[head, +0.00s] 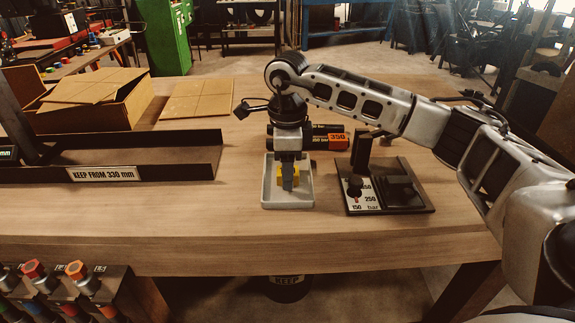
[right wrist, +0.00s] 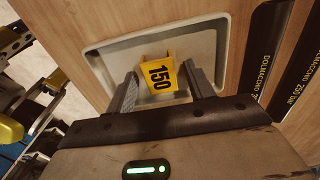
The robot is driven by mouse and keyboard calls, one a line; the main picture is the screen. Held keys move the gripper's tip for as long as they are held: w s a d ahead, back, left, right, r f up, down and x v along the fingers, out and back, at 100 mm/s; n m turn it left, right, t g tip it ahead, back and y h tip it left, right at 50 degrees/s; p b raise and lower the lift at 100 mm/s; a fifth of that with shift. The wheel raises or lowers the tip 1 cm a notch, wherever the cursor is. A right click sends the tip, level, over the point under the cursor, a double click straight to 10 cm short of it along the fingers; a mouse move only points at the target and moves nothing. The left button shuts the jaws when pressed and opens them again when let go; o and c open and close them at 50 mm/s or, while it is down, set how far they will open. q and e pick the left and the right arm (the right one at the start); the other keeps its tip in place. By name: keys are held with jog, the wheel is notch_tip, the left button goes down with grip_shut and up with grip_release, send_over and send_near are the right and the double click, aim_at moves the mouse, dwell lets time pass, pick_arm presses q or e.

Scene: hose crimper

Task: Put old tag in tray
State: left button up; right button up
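The yellow tag (right wrist: 158,75), marked 150, is inside the pale grey tray (head: 264,187); it also shows in the head view (head: 282,175), partly hidden by a finger. The tray rim also shows in the right wrist view (right wrist: 100,62). My right gripper (head: 288,185) points down into the tray. In the right wrist view its fingers (right wrist: 160,80) are apart, one on each side of the tag, with narrow gaps visible. I cannot tell whether the tag rests on the tray floor. My left gripper is not in view.
Dark hoses with orange labels (head: 336,139) lie behind the tray. A black pressure panel (head: 412,208) with a knob is to its right. A long black trough (head: 200,160) labelled KEEP FROM 330 mm and a cardboard box (head: 120,108) are left. The table front is clear.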

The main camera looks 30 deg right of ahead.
jog(key=shift+r, duration=0.45)
notch_tip(320, 180, up, 12)
jog(key=shift+f, duration=0.25)
jog(key=shift+s, duration=0.1)
